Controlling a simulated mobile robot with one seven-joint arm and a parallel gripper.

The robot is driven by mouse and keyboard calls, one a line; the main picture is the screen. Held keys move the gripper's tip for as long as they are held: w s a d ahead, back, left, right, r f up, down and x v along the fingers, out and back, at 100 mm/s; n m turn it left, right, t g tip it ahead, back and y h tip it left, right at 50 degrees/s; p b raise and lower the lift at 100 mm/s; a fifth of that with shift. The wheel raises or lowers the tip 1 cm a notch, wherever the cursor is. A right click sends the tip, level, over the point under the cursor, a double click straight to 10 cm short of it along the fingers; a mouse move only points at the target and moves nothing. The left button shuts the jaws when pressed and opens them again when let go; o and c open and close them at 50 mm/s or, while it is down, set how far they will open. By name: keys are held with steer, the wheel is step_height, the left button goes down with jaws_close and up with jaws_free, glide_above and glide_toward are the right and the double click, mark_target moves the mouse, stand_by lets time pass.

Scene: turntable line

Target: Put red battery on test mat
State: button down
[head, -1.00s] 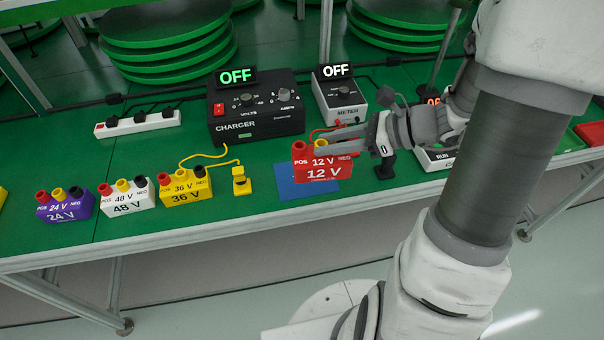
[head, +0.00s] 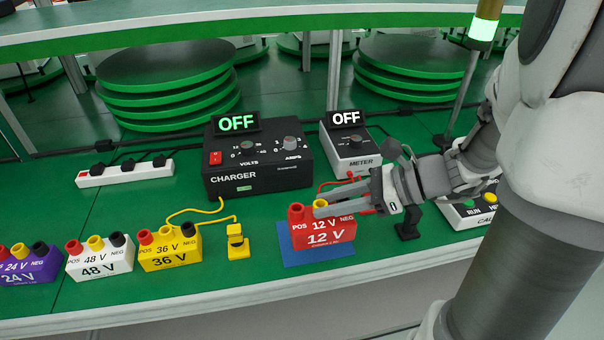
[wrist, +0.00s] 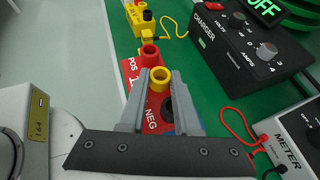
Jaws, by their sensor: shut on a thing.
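The red 12 V battery (head: 320,232) is upright over the blue test mat (head: 290,258), whose left and front edges show around it. I cannot tell whether its underside touches the mat or is slightly above it. My gripper (head: 335,205) reaches in from the right with its fingers at the battery's top. In the wrist view, the fingers (wrist: 158,95) are closed around the yellow middle post (wrist: 160,78) of the red battery (wrist: 133,78). The red post is beyond the fingers; the dark post is partly hidden between them.
Behind stand the charger (head: 258,160) and the meter (head: 352,150), both reading OFF. A yellow plug piece (head: 237,242) and the yellow 36 V battery (head: 170,248) are to the left, with white 48 V (head: 100,258) and purple 24 V (head: 28,265) batteries farther left.

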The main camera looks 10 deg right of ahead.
steer(key=shift+w+f+b, duration=0.5)
steer(key=shift+w+f, duration=0.2)
steer(key=shift+f, duration=0.35)
steer(key=shift+w+f+b, duration=0.5)
steer(key=shift+w+f, duration=0.15)
steer(key=shift+f, duration=0.4)
steer(key=shift+w+f+b, duration=0.5)
steer(key=shift+w+f, duration=0.2)
steer(key=shift+f, duration=0.35)
steer(key=shift+f, duration=0.1)
steer(key=shift+f, duration=0.1)
steer(key=c, duration=0.6)
jaws_free()
steer(key=shift+s+d+r, duration=0.1)
steer(key=shift+d+r, duration=0.05)
steer(key=shift+r, duration=0.2)
steer(key=p+v, duration=0.4)
steer(key=v, duration=0.7)
steer(key=shift+s+d, duration=0.1)
steer(key=shift+d, duration=0.1)
